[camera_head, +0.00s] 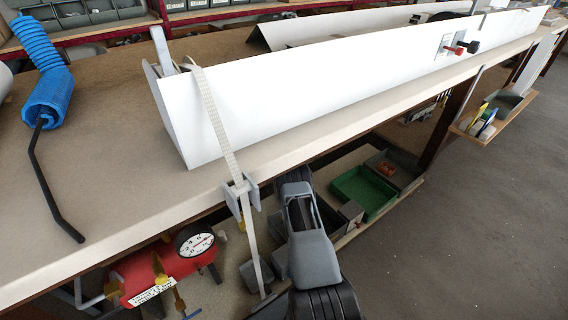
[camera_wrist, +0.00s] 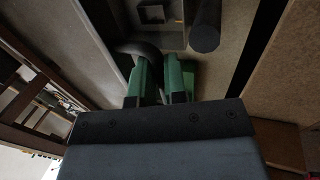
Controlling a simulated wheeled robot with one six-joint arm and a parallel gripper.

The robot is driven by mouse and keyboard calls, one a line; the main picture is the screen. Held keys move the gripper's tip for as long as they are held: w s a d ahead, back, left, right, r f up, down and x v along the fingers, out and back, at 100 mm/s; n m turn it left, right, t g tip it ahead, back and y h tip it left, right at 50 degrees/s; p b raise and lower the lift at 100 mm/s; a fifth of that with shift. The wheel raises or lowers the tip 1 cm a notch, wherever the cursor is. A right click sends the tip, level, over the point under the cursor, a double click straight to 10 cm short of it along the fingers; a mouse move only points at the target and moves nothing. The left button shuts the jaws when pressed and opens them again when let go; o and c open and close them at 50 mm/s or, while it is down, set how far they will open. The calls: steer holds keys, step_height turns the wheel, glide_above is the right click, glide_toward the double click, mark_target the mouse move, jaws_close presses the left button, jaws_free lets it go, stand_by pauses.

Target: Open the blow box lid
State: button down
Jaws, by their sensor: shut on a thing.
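My gripper (camera_wrist: 160,66) shows in the wrist view with its two green fingers close together. It is shut on a dark, rounded, curved piece (camera_wrist: 143,50), partly hidden by the fingers; I cannot tell for sure that this is part of the blow box lid. A grey box-like part with a square recess (camera_wrist: 153,14) lies just beyond the fingertips. A dark cylinder (camera_wrist: 205,26) is to their right. In the head view my grey arm reaches below the bench's front edge, and the fingertips are hidden. No open lid is clearly visible.
A long white profile (camera_head: 330,85) lies on the bench (camera_head: 110,180). A pale strap (camera_head: 215,125) hangs over its front edge. A red compressor (camera_head: 165,265) stands below left, a green bin (camera_head: 362,190) below right. The floor at right is clear.

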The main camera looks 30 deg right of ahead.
steer(key=shift+w, duration=0.15)
steer(key=c, duration=1.2)
jaws_free()
steer(key=shift+o, duration=0.2)
steer(key=shift+s, duration=0.2)
